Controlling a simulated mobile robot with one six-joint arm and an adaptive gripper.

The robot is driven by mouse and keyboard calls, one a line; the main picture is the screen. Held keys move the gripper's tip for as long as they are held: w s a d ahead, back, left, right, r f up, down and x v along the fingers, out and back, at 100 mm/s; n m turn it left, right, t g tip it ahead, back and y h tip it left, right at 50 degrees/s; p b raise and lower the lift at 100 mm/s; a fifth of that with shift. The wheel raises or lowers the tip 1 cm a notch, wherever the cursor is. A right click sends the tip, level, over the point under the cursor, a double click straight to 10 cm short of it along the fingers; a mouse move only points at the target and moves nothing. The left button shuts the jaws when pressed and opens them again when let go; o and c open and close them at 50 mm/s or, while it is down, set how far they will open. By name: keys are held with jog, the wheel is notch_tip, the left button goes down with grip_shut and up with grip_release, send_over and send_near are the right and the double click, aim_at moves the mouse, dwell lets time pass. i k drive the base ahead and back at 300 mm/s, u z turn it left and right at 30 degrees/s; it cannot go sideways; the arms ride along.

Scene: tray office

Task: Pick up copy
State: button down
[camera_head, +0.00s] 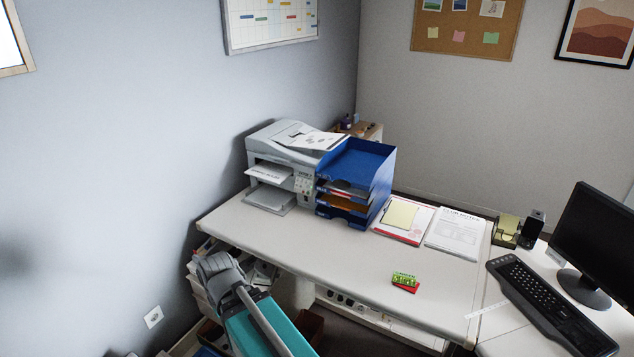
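A white-grey printer (306,187) stands at the back left of the desk. A printed sheet (268,173), which looks like the copy, lies in the printer's front output slot, with its near edge sticking out to the left. Its print is too small to read. Another printed sheet (322,141) lies on the sloping top of the printer. The fingers of my gripper cannot be made out.
A blue stacked letter tray (384,178) stands right beside the printer. Papers (458,234) lie to its right. A small green and red packet (405,282) lies near the desk's front edge. A keyboard (545,300) and monitor (598,240) stand at right. The desk middle is clear.

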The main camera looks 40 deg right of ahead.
aim_at(269, 172)
jog(key=k, duration=1.3)
jog(key=z, duration=0.8)
jog(key=i, duration=1.15)
jog(key=u, duration=0.1)
